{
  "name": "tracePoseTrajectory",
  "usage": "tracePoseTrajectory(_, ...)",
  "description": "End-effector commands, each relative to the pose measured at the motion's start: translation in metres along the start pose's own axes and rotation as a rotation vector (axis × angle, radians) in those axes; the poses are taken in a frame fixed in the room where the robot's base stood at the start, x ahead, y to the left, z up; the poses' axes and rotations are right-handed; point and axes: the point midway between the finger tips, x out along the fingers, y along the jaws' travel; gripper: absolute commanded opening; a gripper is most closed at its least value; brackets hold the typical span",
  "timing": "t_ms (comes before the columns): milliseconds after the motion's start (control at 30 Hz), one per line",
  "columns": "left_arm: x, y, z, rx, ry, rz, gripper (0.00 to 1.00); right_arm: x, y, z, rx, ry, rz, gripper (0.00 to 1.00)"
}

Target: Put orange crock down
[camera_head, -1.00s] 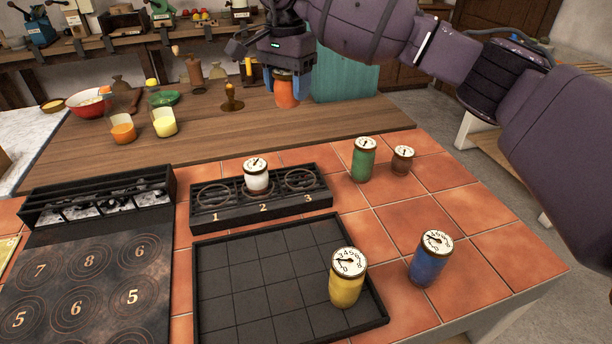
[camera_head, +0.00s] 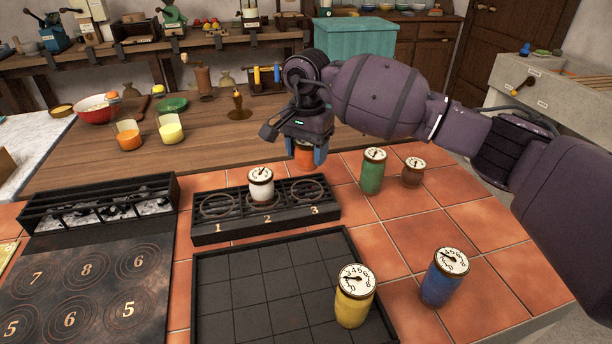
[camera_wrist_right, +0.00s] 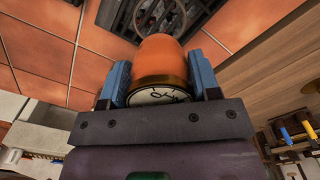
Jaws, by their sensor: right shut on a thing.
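The orange crock (camera_head: 304,155) is held between the blue fingers of my right gripper (camera_head: 306,150), just behind ring 3 of the numbered rack (camera_head: 268,226). In the right wrist view the crock (camera_wrist_right: 163,60) fills the space between both fingers (camera_wrist_right: 160,84), with its dial lid toward the wrist. Part of the rack shows beyond it there. In the head view the gripper hides the crock's top, and I cannot tell whether its base touches anything. A white crock (camera_head: 261,186) stands on ring 2. Rings 1 and 3 look empty. My left gripper is out of view.
A green crock (camera_head: 373,172) and a small brown crock (camera_head: 413,172) stand right of the rack. A yellow crock (camera_head: 354,300) stands on the gridded tray (camera_head: 270,285). A blue crock (camera_head: 444,277) stands on the tiles at the right.

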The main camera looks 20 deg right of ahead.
Motion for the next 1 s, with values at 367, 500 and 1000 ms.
tracePoseTrajectory(367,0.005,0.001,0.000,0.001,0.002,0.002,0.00,0.030,0.000,0.000,0.000,-0.002,-0.001,0.25)
tracePoseTrajectory(500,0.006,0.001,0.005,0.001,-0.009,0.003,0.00,0.055,0.000,0.001,0.000,-0.004,0.002,0.25)
tracePoseTrajectory(1000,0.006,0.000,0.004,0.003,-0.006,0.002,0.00,0.067,0.000,0.000,0.000,0.002,-0.003,0.25)
